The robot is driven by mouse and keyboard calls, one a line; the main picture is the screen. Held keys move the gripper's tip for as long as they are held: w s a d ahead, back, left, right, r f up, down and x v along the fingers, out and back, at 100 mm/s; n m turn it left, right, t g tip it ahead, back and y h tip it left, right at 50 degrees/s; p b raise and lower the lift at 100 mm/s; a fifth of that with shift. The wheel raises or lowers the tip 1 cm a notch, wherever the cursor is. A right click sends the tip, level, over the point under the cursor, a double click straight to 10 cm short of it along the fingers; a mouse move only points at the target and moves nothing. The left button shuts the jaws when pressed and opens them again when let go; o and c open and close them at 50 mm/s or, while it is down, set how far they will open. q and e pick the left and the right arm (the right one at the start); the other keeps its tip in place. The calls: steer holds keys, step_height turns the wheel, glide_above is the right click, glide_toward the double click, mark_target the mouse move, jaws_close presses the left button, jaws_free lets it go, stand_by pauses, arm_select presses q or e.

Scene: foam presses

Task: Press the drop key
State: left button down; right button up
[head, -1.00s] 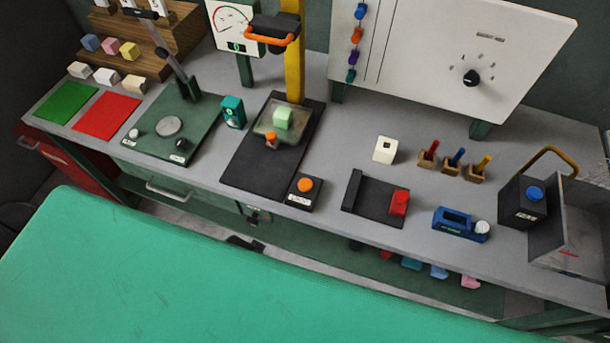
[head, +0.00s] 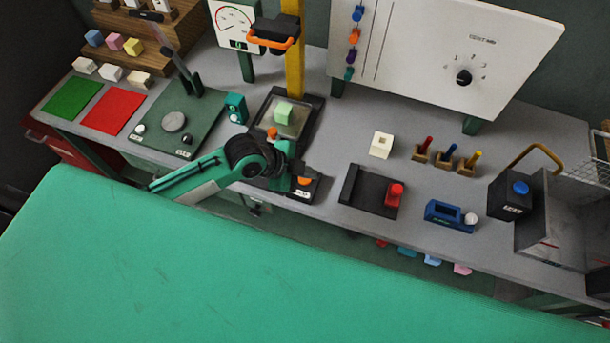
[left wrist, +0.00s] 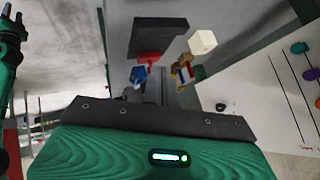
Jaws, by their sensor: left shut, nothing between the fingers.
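An orange round button (head: 304,181) sits on a small black key box (head: 302,193) at the front edge of the bench, beside the press. Its white label is too small to read. My left gripper (head: 311,172) is shut and empty, reaching in from the left just above and behind the button. It partly covers the box and button, and I cannot tell whether it touches. The press has a yellow column (head: 294,70) and a pale green foam block (head: 284,112) on its plate. The button is not clear in the left wrist view.
To the right stand a black fixture with a red block (head: 395,194), a blue holder (head: 444,213) and a black box with a blue button (head: 521,187). A white block (head: 381,145) lies behind. The green surface (head: 250,270) in front is clear.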

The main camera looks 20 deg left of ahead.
arm_select(q)
steer(key=w+a+m, duration=0.1)
steer(key=w, duration=0.1)
steer(key=w+a+m, duration=0.1)
steer(key=w+a, duration=0.1)
steer(key=shift+w+a+r, duration=0.15)
steer(key=shift+w+a, duration=0.05)
steer(key=b, duration=0.6)
glide_above(301, 179)
step_height(301, 179, down, 8)
steer(key=shift+r, duration=0.2)
steer(key=shift+w+f+b, duration=0.1)
steer(key=shift+f+b, duration=0.2)
steer(key=shift+f, duration=0.3)
stand_by(0.5)
